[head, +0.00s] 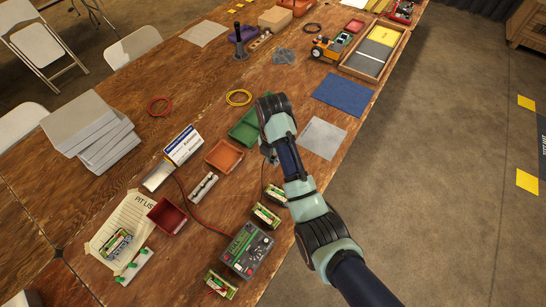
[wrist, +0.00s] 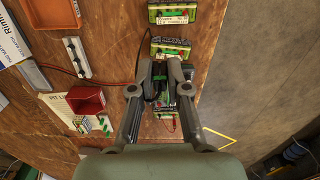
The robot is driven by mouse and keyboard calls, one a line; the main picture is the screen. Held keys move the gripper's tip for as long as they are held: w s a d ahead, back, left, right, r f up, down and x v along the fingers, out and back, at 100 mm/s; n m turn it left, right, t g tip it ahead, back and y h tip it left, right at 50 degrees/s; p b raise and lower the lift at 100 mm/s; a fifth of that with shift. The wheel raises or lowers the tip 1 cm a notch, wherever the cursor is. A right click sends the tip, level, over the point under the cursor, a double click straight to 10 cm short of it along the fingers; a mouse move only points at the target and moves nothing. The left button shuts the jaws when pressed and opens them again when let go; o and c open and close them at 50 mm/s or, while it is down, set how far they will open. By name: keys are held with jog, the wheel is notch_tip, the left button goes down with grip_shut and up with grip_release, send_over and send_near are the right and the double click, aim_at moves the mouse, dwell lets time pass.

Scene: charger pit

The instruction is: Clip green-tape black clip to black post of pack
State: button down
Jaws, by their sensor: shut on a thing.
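In the wrist view my gripper (wrist: 160,70) is shut on a small dark clip with a bit of green (wrist: 158,77), held above the table's right part. A thin black lead curves off to its left. Green-and-white packs (wrist: 171,48) lie beyond the fingers, with another (wrist: 172,14) farther up. A further pack (wrist: 165,112), with red on it, lies partly hidden below the fingers. In the head view my arm mostly hides the gripper; packs (head: 266,215) and (head: 220,286) lie either side of the black charger (head: 247,250). The black posts are too small to tell.
A red cable runs across the table to the charger. A red tray (head: 167,215), orange tray (head: 224,156), green tray (head: 243,130) and a white-and-blue box (head: 184,145) stand left of my arm. Another pack (head: 115,243) lies on a paper list (head: 130,212). The table's right edge is close.

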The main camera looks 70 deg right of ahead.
jog(key=shift+r+p, duration=0.3)
jog(key=shift+p, duration=0.2)
jog(key=w+a+m+p, duration=0.3)
jog(key=a+m+p, duration=0.5)
jog(key=a+p, duration=0.7)
jog(key=m+p, duration=0.3)
jog(key=m, duration=0.7)
send_over(211, 278)
notch_tip(211, 278, down, 13)
jog(key=b, duration=0.9)
jog(key=shift+w+f, duration=0.1)
jog(key=shift+f+b, duration=2.8)
jog(key=shift+f, duration=0.6)
jog(key=shift+f, duration=0.25)
